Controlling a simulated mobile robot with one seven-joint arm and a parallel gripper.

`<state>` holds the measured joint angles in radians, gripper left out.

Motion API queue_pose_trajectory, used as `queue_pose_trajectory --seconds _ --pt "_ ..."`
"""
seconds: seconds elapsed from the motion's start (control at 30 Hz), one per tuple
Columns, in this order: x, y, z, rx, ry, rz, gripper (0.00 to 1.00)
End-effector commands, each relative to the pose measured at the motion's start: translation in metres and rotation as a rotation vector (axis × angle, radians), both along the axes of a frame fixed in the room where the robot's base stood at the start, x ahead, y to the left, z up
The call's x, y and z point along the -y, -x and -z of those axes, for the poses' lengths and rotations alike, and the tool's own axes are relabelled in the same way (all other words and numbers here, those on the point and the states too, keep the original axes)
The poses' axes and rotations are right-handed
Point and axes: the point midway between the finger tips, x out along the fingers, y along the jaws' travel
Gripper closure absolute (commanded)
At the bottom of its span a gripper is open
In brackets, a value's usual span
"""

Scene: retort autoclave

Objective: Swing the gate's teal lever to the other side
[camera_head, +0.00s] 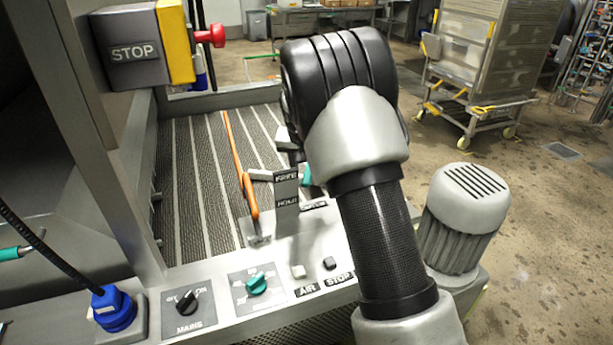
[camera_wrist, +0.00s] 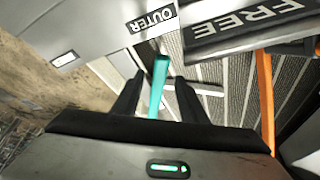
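The gate's teal lever (camera_wrist: 159,85) stands between the two black fingers of my gripper (camera_wrist: 158,79) in the wrist view. My gripper is open, and a gap shows on each side of the lever. I cannot tell how deep the lever sits between the fingers. In the head view only a small piece of the teal lever (camera_head: 307,175) shows beside my arm, which hides the rest of it and most of my gripper. A plate marked OUTER (camera_wrist: 152,15) is just beyond the lever in the wrist view.
An orange lever (camera_head: 250,195) stands left of the FREE plate (camera_head: 286,177) and the HOLD plate (camera_head: 287,201). The front panel carries a black MAINS knob (camera_head: 187,300) and a teal knob (camera_head: 257,284). A grey motor (camera_head: 463,215) stands right of my arm. A STOP box (camera_head: 135,53) overhangs upper left.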

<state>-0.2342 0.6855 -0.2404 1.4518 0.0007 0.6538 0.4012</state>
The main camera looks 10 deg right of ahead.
Motion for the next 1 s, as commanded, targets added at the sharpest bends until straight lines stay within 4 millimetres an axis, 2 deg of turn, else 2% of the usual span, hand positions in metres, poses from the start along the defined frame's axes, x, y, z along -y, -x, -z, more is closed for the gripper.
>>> queue_pose_trajectory --seconds 0.03,0.2,0.57,0.8,1.0 --pt "0.001 -0.003 0.009 -0.001 0.001 0.000 0.61" --pt "0.003 -0.009 0.023 -0.001 -0.001 0.001 0.61" --pt "0.003 -0.011 0.027 0.000 -0.001 0.001 0.61" --pt "0.003 -0.011 0.027 0.000 -0.001 0.001 1.00" --pt "0.004 -0.010 0.027 -0.001 -0.001 0.000 1.00"
